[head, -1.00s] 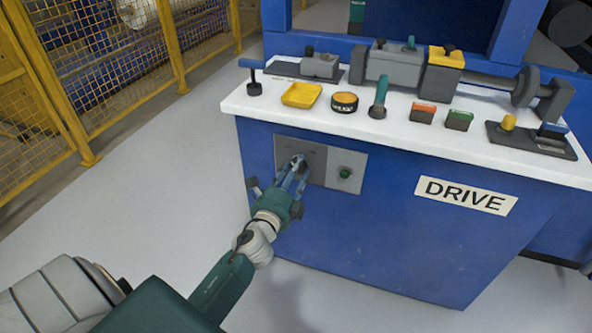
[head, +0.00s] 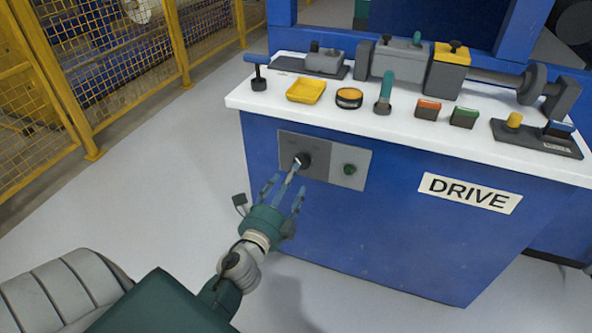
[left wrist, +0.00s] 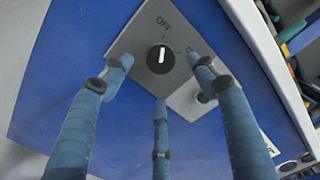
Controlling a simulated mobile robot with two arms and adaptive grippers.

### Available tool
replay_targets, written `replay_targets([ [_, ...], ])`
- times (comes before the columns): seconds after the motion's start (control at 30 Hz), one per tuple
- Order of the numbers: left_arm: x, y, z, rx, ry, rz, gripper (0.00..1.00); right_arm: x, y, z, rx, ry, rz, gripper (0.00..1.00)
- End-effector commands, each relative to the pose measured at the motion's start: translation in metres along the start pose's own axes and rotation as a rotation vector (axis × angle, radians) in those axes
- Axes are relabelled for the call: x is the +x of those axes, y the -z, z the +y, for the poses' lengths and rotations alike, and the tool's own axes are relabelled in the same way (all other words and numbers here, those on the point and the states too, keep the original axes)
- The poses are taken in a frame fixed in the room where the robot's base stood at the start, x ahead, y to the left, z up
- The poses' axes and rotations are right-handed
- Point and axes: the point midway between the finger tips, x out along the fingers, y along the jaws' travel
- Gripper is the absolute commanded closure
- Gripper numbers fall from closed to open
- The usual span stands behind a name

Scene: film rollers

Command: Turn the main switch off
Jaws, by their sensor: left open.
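The main switch is a round black knob (head: 302,160) on a grey plate (head: 291,145) on the blue cabinet's front. In the left wrist view the knob (left wrist: 160,58) has a white pointer line, which lines up with the tick below the word OFF. Another mark right of the knob is partly hidden by a finger. My left gripper (head: 283,186) is open and empty, its three fingers spread just in front of and below the knob; in the left wrist view the fingers (left wrist: 160,95) appear apart from it. My right gripper is not in view.
A green button (head: 349,169) sits right of the knob. The white cabinet top (head: 330,118) carries a yellow tray (head: 306,90), a teal lever (head: 386,90) and several buttons. A DRIVE label (head: 470,193) is on the front. A yellow mesh fence (head: 120,70) stands left; the grey floor between is clear.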

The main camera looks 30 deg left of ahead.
Motion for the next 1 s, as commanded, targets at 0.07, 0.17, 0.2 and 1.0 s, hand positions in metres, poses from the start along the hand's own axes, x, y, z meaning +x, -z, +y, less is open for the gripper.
replay_targets([
  [0.07,-0.017,0.000,0.001,-0.003,-0.004,-0.002,0.42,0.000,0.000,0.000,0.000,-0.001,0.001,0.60],
  [0.17,-0.032,-0.001,0.001,-0.004,-0.004,-0.003,0.42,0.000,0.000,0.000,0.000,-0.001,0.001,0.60],
  [0.2,-0.036,-0.001,0.001,-0.003,-0.002,-0.002,0.42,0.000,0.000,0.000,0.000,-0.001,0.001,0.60],
  [1.0,-0.048,-0.004,0.000,-0.044,-0.012,-0.020,0.42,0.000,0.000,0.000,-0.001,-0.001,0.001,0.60],
])
